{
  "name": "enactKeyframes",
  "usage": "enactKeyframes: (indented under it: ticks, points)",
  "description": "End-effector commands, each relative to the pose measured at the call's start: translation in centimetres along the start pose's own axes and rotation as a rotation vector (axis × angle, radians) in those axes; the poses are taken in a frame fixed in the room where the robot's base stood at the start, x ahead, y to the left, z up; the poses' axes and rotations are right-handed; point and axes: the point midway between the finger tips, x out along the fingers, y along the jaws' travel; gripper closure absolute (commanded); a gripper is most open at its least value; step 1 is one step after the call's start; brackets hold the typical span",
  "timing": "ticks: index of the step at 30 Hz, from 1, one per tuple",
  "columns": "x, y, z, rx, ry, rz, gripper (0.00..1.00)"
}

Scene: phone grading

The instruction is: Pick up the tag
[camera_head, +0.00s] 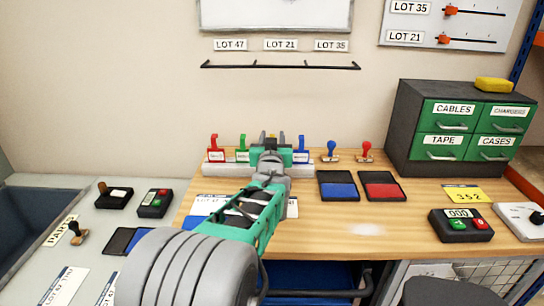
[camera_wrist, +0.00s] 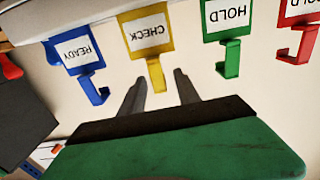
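Several hooked tags stand in a row on a white rack (camera_head: 215,171) at the back of the wooden table. In the wrist view they are a blue READY tag (camera_wrist: 76,54), a yellow CHECK tag (camera_wrist: 147,33), a green HOLD tag (camera_wrist: 224,22) and a red tag (camera_wrist: 296,10) cut by the edge. My gripper (camera_wrist: 158,76) is open, its two dark fingers on either side of the yellow tag's lower hook in that view. I cannot tell whether they touch it. In the head view my gripper (camera_head: 270,139) covers most of the yellow tag.
Blue (camera_head: 338,188) and red (camera_head: 382,188) pads lie right of the arm, with blue (camera_head: 331,150) and red (camera_head: 366,150) stamps behind them. A green drawer cabinet (camera_head: 400,130) stands at the right. A black hook rail (camera_head: 280,66) hangs on the wall.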

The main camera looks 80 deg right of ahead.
Motion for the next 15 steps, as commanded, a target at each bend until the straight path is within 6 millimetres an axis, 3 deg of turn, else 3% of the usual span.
enactKeyframes:
  ticks: [13, 15]
  points:
    - [-0.03, -0.11, 0.01, 0.000, 0.000, -0.002, 0.99]
    - [-0.04, -0.12, 0.01, 0.000, 0.000, -0.002, 1.00]
